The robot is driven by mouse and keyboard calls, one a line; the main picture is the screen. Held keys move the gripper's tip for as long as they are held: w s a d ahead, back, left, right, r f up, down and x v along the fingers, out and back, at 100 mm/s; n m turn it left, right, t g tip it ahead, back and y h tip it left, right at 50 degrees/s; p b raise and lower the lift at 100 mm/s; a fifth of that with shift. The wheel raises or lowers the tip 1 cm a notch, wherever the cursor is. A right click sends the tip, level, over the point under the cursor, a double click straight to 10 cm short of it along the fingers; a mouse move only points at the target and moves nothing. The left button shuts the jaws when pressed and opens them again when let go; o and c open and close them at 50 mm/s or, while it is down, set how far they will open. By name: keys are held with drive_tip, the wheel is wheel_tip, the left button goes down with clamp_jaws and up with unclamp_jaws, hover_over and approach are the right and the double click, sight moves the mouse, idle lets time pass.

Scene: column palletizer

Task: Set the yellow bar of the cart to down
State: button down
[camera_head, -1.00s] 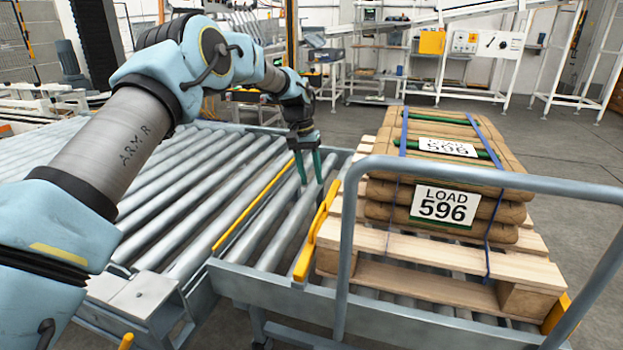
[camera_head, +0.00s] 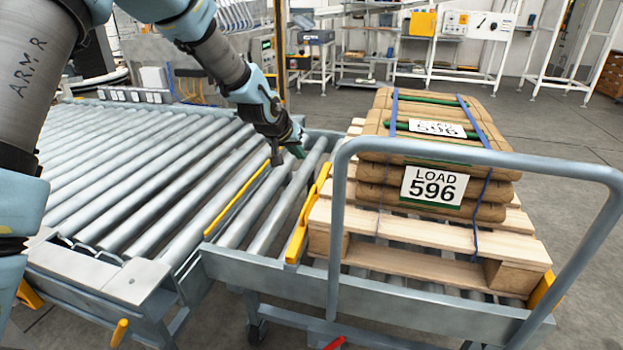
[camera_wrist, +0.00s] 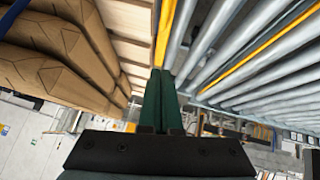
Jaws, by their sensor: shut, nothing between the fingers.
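The cart's yellow bar (camera_head: 308,212) runs along the left side of the pallet, standing above the cart's rollers. Its near end is toward the cart's front rail. It also shows in the wrist view (camera_wrist: 165,30), just beyond the fingertips. My gripper (camera_head: 299,152) is above the far end of the cart's rollers, near the bar's far end, with its green fingers partly hidden by the wrist. In the wrist view the gripper (camera_wrist: 160,72) has its fingers together and empty. I cannot tell whether the fingertips touch the bar.
The cart (camera_head: 262,281) carries a wooden pallet (camera_head: 420,238) with strapped brown sacks (camera_head: 375,172) labelled Load 596. The cart's tall grey handle (camera_head: 480,158) stands in front. A roller conveyor (camera_head: 120,175) adjoins on the left, with a yellow strip (camera_head: 238,196) near the joint.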

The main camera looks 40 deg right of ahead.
drive_tip(key=p+x, duration=0.1)
drive_tip(key=x, duration=0.6)
drive_tip(key=s+a+f+p+x, duration=0.1)
drive_tip(key=x, duration=0.2)
drive_tip(key=shift+d+f+p, duration=0.25)
drive_tip(key=shift+f+p, duration=0.05)
drive_tip(key=shift+f, duration=0.05)
drive_tip(key=shift+s+f, duration=0.1)
drive_tip(key=shift+f, duration=0.65)
drive_tip(key=f+b, duration=0.1)
drive_tip(key=d+f+b, duration=0.1)
drive_tip(key=f+b, duration=0.1)
drive_tip(key=b, duration=0.1)
drive_tip(key=shift+w+d+f, duration=0.15)
drive_tip(key=shift+w, duration=0.25)
drive_tip(key=r+p, duration=0.1)
drive_tip(key=r, duration=0.1)
drive_tip(key=w+r+p, duration=0.1)
drive_tip(key=r, duration=0.1)
drive_tip(key=shift+d+r, duration=0.15)
drive_tip(key=shift+r, duration=0.2)
drive_tip(key=b+v, duration=0.2)
drive_tip(key=v, duration=0.7)
drive_tip(key=shift+w+r, duration=0.2)
drive_tip(key=shift+r, duration=0.2)
